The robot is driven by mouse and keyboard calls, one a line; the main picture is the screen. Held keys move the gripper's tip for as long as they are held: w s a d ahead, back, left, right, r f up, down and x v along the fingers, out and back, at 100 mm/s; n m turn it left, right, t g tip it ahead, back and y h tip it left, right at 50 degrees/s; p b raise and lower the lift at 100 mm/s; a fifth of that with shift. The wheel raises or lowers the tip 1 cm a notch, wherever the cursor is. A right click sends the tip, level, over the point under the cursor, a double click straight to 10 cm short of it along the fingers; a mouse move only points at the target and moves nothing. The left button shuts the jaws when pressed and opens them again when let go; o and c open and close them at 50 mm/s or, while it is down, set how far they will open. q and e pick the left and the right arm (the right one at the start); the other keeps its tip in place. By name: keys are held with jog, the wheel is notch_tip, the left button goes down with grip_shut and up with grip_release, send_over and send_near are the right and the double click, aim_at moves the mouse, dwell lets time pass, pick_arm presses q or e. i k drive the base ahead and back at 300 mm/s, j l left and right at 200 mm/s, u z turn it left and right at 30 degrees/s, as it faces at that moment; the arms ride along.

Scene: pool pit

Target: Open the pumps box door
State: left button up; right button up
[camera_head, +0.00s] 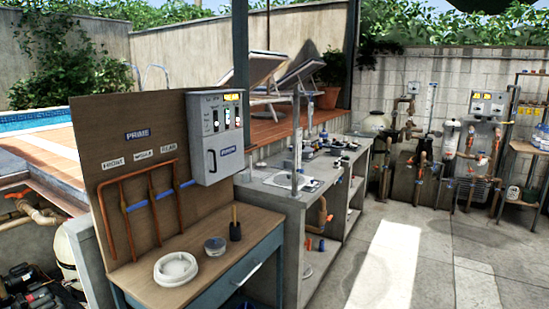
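A light grey control box (203,158) is mounted at the upper right of an upright brown board. Its front has switches and small lit displays on the upper part. Below them is a panel with a dark handle (211,160) on its left and a blue label (229,151) on its right. This front panel looks closed. A second, smaller grey panel box (488,104) hangs on the far right wall; I cannot tell which box is named for the pumps. Neither of my grippers is in view.
Copper pipes (128,215) run across the board. The wooden bench (222,262) below holds a white ring (176,268), a small round container (214,246) and a dark cup (235,229). A grey counter (284,197) adjoins it. Paved floor (430,270) is open at right.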

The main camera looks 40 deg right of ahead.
aim_at(223, 153)
jog(key=z, duration=1.1)
